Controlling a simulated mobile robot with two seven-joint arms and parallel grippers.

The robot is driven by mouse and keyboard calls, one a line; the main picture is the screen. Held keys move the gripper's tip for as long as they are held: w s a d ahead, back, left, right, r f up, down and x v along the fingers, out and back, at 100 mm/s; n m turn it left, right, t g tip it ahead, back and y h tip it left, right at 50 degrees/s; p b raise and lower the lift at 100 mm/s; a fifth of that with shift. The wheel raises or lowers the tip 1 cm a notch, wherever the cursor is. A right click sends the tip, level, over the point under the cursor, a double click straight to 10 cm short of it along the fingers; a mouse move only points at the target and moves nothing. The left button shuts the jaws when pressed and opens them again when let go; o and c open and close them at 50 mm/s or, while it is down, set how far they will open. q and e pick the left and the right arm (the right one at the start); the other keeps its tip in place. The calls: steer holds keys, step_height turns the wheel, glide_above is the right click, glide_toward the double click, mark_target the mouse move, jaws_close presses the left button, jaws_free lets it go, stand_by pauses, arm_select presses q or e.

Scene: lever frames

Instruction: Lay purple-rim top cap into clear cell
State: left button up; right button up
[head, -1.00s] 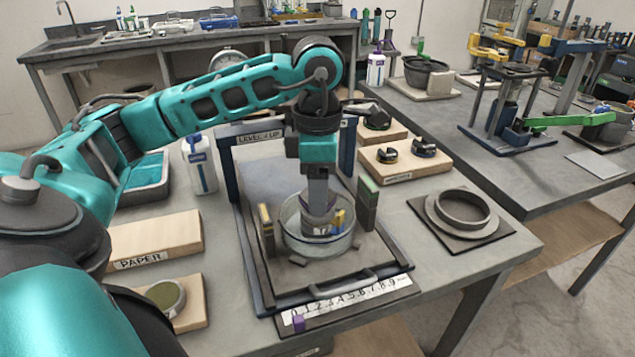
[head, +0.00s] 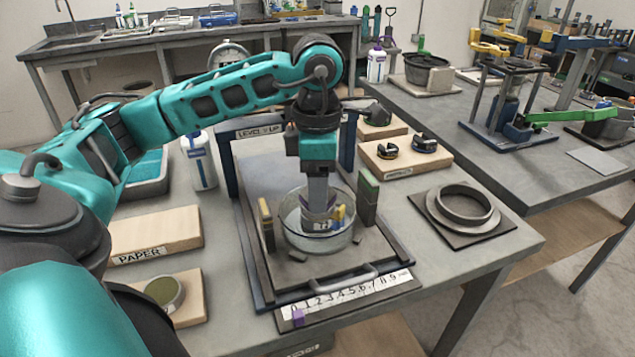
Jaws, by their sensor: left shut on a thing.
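The clear cell (head: 291,232) is a round, see-through dish on the grey plate of the press-like frame. My left gripper (head: 319,208) points straight down into the cell's mouth. It is shut on the purple-rim top cap (head: 317,213), of which only a small purplish part shows around the fingertips. The cap is at about the cell's rim height or just inside; I cannot tell whether it touches the cell. A yellow-and-blue piece (head: 340,214) shows beside the fingertips. My right gripper is not in view.
Upright blocks stand left (head: 266,224) and right (head: 368,198) of the cell. A handle (head: 345,278) and numbered strip (head: 345,296) lie in front. A dark ring (head: 463,205) sits at right, a PAPER block (head: 155,236) at left. The bench's front right is clear.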

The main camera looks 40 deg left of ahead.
arm_select(q)
steer(key=shift+f, duration=0.1)
steer(key=o, duration=1.1)
steer(key=shift+o, duration=1.3)
step_height(320, 180, up, 13)
steer(key=p, duration=0.4)
